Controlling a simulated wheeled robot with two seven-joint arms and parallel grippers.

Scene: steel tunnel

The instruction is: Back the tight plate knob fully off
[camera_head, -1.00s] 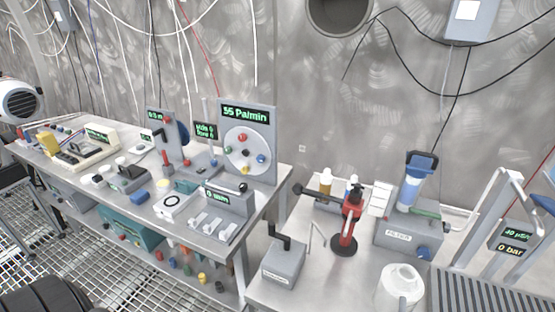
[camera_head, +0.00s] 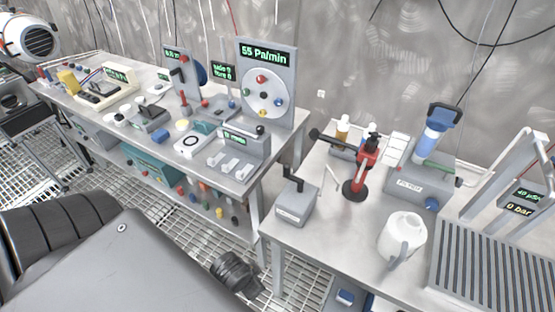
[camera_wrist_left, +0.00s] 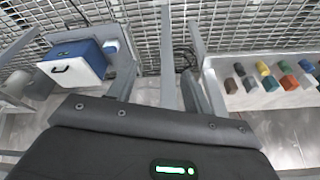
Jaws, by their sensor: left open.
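A pale round plate (camera_head: 263,94) is mounted on an upright grey panel (camera_head: 284,63) at the right end of the long bench. The panel's green display reads 55 Pa/min. Red (camera_head: 261,79), blue (camera_head: 278,102), yellow (camera_head: 262,113) and green (camera_head: 245,92) knobs sit on the plate. Which one is tight cannot be told. My left gripper (camera_wrist_left: 165,82) is open and empty in the left wrist view, over grating and bench undersides. The plate does not show in that view. My right gripper is not in view.
A grey box with a crank (camera_head: 298,197), a red stand (camera_head: 362,170) and a white jug (camera_head: 402,238) occupy the right bench. Small boxes and switches crowd the long bench (camera_head: 226,187) before the panel. Coloured pieces (camera_wrist_left: 275,75) lie on a lower shelf. Grated floor lies between.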

